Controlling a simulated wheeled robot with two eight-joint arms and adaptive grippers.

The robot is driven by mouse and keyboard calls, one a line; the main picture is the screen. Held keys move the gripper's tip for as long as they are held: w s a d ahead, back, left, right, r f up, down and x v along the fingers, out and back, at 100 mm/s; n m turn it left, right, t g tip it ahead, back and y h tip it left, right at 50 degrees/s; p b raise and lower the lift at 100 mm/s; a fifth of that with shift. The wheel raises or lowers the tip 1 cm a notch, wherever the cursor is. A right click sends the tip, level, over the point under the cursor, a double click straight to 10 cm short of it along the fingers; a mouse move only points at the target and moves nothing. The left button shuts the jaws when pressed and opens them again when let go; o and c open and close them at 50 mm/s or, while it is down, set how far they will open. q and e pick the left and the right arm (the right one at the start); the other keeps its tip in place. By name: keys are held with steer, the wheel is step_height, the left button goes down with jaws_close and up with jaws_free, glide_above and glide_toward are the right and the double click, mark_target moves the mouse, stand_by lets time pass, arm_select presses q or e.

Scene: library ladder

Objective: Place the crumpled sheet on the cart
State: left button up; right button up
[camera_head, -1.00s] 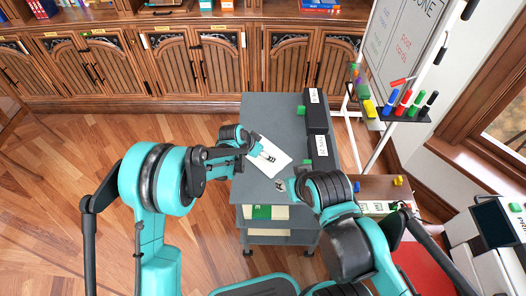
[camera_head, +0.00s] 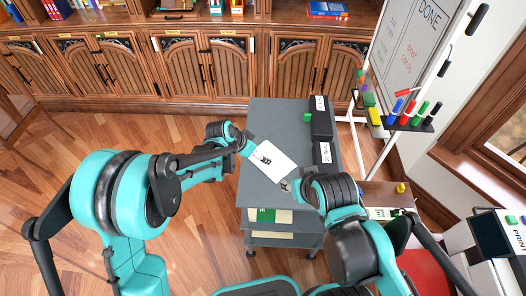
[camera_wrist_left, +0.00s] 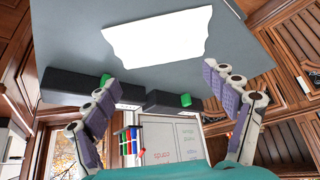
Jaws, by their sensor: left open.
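The crumpled sheet (camera_head: 277,159) is a white, ragged-edged piece lying on the grey top of the cart (camera_head: 285,115). In the left wrist view the whole sheet (camera_wrist_left: 160,45) shows ahead of my fingers, with nothing held between them. My left gripper (camera_head: 258,150) comes in from the left at the sheet's left edge and overlaps it in the head view. In the left wrist view its two fingers (camera_wrist_left: 158,85) are spread wide. My right gripper (camera_head: 287,186) is low at the cart's near side, partly hidden by its own arm; its jaw state is unclear.
Two dark labelled boxes (camera_head: 322,118) stand along the cart's right edge, with a green block (camera_head: 307,117) beside one. A whiteboard (camera_head: 408,45) with a marker tray stands at the right. Wooden cabinets (camera_head: 180,70) line the back. The cart's far left top is clear.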

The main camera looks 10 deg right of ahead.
arm_select(q)
steer(key=shift+s+a+r, duration=0.15)
steer(key=shift+a+r, duration=0.1)
steer(key=shift+r, duration=0.25)
steer(key=s+a+r+n+t+y, duration=0.1)
steer(key=s+a+r+n, duration=0.2)
steer(key=a+r, duration=0.55)
steer(key=s+a+r+n+t+y, duration=0.1)
steer(key=s+a+n, duration=0.3)
steer(key=s+a, duration=0.5)
steer(key=s+a+r+n+t+y, duration=0.1)
steer(key=s+a+r+n+y, duration=0.2)
steer(key=s+a, duration=0.7)
steer(key=shift+s+a+r+n+t+y, duration=0.2)
steer(key=shift+s+a+n+t+y, duration=0.1)
steer(key=shift+a+n, duration=0.6)
steer(key=shift+w+d, duration=0.1)
